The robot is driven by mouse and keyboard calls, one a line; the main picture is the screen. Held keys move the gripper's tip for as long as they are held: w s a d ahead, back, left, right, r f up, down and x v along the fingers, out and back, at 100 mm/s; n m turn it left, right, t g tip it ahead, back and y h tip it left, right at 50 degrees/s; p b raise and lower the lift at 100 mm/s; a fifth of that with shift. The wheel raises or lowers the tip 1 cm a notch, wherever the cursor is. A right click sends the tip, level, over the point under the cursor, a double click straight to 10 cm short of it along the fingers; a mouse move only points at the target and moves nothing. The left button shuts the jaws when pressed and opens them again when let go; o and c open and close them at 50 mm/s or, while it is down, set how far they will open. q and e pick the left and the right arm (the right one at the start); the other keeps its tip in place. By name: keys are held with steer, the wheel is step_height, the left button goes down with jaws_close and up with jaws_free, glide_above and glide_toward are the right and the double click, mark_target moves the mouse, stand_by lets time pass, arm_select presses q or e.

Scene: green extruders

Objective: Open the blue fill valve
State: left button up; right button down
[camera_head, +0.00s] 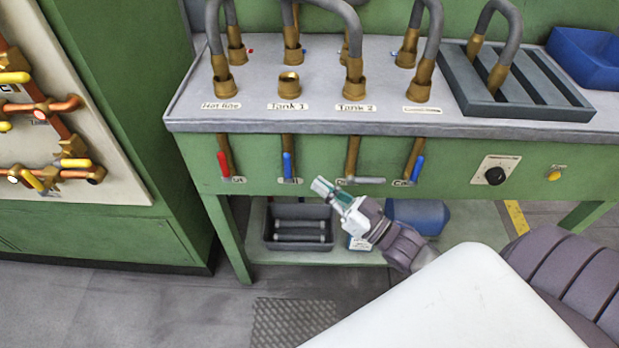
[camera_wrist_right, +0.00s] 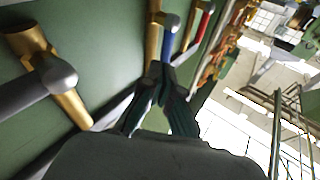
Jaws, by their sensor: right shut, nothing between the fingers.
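A blue valve handle (camera_head: 288,165) hangs straight down on a brass pipe under the Tank 1 fitting, above a small label too small to read surely. It also shows in the right wrist view (camera_wrist_right: 169,45), just beyond my fingertips. A second blue handle (camera_head: 417,168) hangs at a slant further right. My right gripper (camera_head: 322,187) is shut and empty, in front of the panel, a little right of and below the first blue handle. In the wrist view its fingertips (camera_wrist_right: 164,88) meet near the handle's lower end; I cannot tell whether they touch it. My left gripper is out of view.
A red handle (camera_head: 223,164) hangs left of the blue one. A grey handle (camera_head: 365,181) lies sideways to the right, close to my gripper. A black knob (camera_head: 495,176) is further right. A grey crate (camera_head: 268,236) stands on the lower shelf.

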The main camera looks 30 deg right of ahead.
steer(key=v, duration=0.6)
steer(key=shift+s+d, duration=0.15)
steer(key=shift+s, duration=0.1)
